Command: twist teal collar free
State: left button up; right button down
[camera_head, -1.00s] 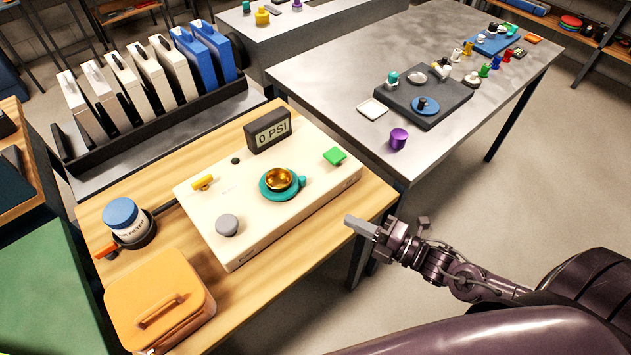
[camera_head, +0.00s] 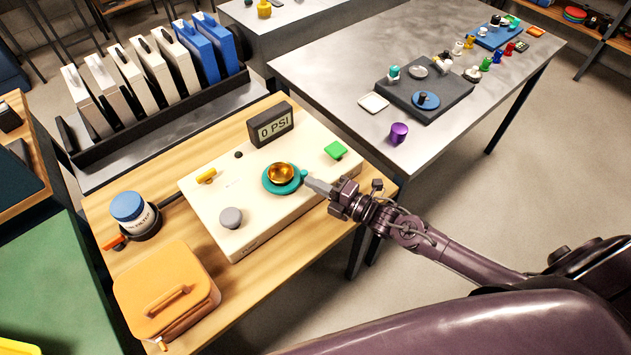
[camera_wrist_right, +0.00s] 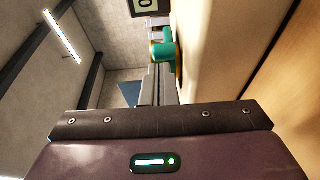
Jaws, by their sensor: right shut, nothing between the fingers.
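The teal collar (camera_head: 278,186) is a flat ring with a small knob on its right side. It sits on the cream panel box (camera_head: 229,252) around a gold cup-shaped part (camera_head: 281,172). In the right wrist view the teal collar (camera_wrist_right: 161,50) shows side-on just beyond the fingers. My right gripper (camera_head: 308,182) is shut and empty, with its fingertips at or very near the collar's knob; I cannot tell whether they touch. It also shows in the right wrist view (camera_wrist_right: 158,80). My left gripper is not in view.
The box also carries a 0 PSI display (camera_head: 271,125), a green button (camera_head: 335,150), a grey knob (camera_head: 231,217) and a yellow lever (camera_head: 206,175). A blue-topped filter (camera_head: 128,208) and an orange case (camera_head: 168,290) stand left on the wooden table.

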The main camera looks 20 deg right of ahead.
dwell(0.3)
jog(key=y+b, duration=0.1)
jog(key=w+n+g+b, duration=0.1)
jog(key=b, duration=0.1)
jog(key=shift+d+f+y, duration=0.25)
jog(key=shift+d+y, duration=0.1)
jog(key=shift+y, duration=0.05)
jog(key=shift+w+d+r+g+b, duration=0.1)
jog(key=shift+w+d+g+b, duration=0.2)
jog(key=shift+w+b, duration=0.25)
jog(key=shift+r, duration=0.15)
jog(key=shift+s, duration=0.1)
